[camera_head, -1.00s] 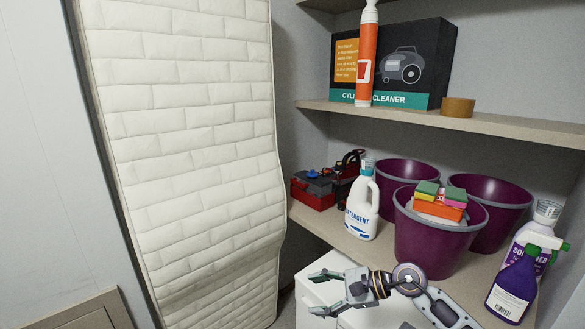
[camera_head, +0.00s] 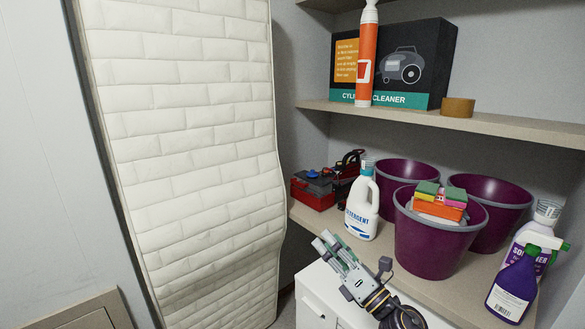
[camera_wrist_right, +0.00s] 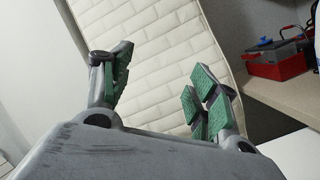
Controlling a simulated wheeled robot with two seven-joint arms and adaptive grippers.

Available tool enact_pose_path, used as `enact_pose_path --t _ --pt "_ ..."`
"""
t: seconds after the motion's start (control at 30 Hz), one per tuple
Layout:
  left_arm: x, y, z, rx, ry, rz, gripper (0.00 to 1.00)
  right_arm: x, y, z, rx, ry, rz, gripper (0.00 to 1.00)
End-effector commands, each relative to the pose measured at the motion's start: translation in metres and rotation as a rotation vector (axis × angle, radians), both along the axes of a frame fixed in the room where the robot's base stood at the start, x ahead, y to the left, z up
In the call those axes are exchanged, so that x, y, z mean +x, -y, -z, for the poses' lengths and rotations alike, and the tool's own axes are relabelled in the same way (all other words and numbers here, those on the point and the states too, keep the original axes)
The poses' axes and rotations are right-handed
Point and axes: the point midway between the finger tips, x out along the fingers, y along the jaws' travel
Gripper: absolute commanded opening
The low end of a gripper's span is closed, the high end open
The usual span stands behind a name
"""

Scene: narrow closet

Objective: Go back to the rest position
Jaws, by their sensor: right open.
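My right gripper (camera_head: 332,248) is in the lower middle of the head view, in front of the shelf edge and over the white cabinet. It points up and to the left. In the right wrist view its two green-padded fingers (camera_wrist_right: 160,88) stand apart with nothing between them. My left gripper does not show in the head view.
A white quilted mattress (camera_head: 190,130) leans at the left. The lower shelf (camera_head: 315,222) holds a detergent bottle (camera_head: 362,208), purple buckets (camera_head: 428,245), a spray bottle (camera_head: 514,287) and a red toolbox (camera_head: 314,192). A white cabinet (camera_head: 315,295) stands below.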

Motion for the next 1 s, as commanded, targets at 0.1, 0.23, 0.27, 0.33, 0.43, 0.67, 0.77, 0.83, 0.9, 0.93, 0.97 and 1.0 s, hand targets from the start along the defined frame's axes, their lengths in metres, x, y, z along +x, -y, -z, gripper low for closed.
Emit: enact_pose_path --t 0.1,0.23,0.27,0.33,0.43,0.67,0.77,0.83,0.9,0.93,0.97,1.0 --pt "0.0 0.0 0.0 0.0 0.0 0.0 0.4 0.004 0.02 0.005 0.158 -0.11 0.063 0.6" --pt "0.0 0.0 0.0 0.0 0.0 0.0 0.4 0.008 0.044 0.015 0.326 -0.228 0.134 0.6" --pt "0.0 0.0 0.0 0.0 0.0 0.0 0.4 0.008 0.049 0.019 0.366 -0.257 0.15 0.6" --pt "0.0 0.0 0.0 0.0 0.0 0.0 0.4 0.009 0.061 0.027 0.456 -0.322 0.189 0.6" --pt "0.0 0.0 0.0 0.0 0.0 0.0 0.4 0.008 0.079 0.043 0.582 -0.417 0.245 0.6" --pt "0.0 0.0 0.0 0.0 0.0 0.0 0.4 -0.004 0.114 0.089 0.865 -0.635 0.385 0.6" --pt "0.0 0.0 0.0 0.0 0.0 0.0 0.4 -0.014 0.126 0.112 0.983 -0.73 0.448 0.6" --pt "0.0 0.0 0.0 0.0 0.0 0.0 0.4 -0.023 0.133 0.129 1.063 -0.796 0.496 0.6" --pt "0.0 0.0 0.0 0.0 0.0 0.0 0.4 -0.032 0.139 0.146 1.143 -0.861 0.543 0.6" --pt "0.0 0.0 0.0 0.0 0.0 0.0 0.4 -0.037 0.142 0.153 1.177 -0.89 0.565 0.6" --pt "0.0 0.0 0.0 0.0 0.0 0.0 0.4 -0.042 0.144 0.16 1.209 -0.918 0.587 0.6" --pt "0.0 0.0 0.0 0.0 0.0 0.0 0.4 -0.049 0.146 0.17 1.252 -0.956 0.617 0.6"
